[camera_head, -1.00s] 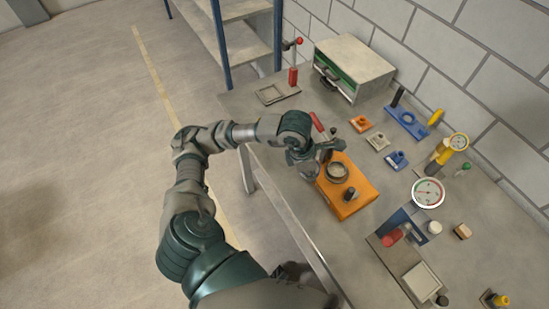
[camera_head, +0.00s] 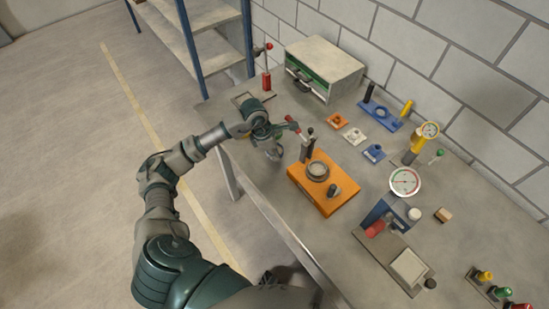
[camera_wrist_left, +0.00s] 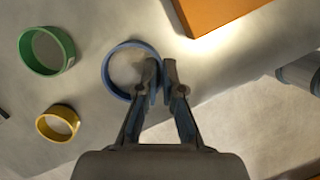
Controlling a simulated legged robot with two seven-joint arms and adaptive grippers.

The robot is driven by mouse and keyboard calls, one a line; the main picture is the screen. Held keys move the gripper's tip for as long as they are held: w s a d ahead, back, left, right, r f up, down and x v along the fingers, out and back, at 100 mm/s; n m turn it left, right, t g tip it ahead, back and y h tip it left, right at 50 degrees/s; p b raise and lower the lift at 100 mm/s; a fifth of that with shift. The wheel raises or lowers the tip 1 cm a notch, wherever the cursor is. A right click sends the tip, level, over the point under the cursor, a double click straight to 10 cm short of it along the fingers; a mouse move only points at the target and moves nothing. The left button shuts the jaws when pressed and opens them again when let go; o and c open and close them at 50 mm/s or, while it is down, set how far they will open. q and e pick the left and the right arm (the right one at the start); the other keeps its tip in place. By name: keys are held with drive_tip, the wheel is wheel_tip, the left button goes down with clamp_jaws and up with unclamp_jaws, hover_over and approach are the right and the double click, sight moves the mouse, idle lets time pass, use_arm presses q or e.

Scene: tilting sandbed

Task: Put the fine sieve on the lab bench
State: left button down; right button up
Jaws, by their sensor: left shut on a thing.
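The fine sieve appears to be the blue ring (camera_wrist_left: 108,68) in the left wrist view. My left gripper (camera_wrist_left: 161,74) is shut on its right wall, and the ring's opening faces the camera. In the head view, my left gripper (camera_head: 272,146) is above the lab bench (camera_head: 225,112), left of the orange stand. The sieve is small and partly hidden there. From the wrist view I cannot tell whether it touches the bench. My right gripper is not in view.
A green ring (camera_wrist_left: 66,42) and a yellow ring (camera_wrist_left: 75,122) lie left of the sieve. The orange stand (camera_head: 330,203) carries a round ring and dark posts. A grey cabinet (camera_head: 325,60) stands behind. The bench's front edge runs close below the gripper.

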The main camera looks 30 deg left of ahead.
use_arm(q)
drive_tip(key=f, duration=0.2)
drive_tip(key=shift+a+f, duration=0.2)
drive_tip(key=shift+f, duration=0.2)
drive_tip(key=shift+w+a+f, duration=0.1)
drive_tip(key=shift+a+f, duration=0.05)
drive_tip(key=shift+f, duration=0.3)
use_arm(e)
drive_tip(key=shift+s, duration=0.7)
use_arm(q)
drive_tip(key=c, duration=1.3)
unclamp_jaws()
drive_tip(key=shift+d, duration=0.2)
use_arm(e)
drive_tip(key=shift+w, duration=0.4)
use_arm(q)
drive_tip(key=shift+r, duration=0.1)
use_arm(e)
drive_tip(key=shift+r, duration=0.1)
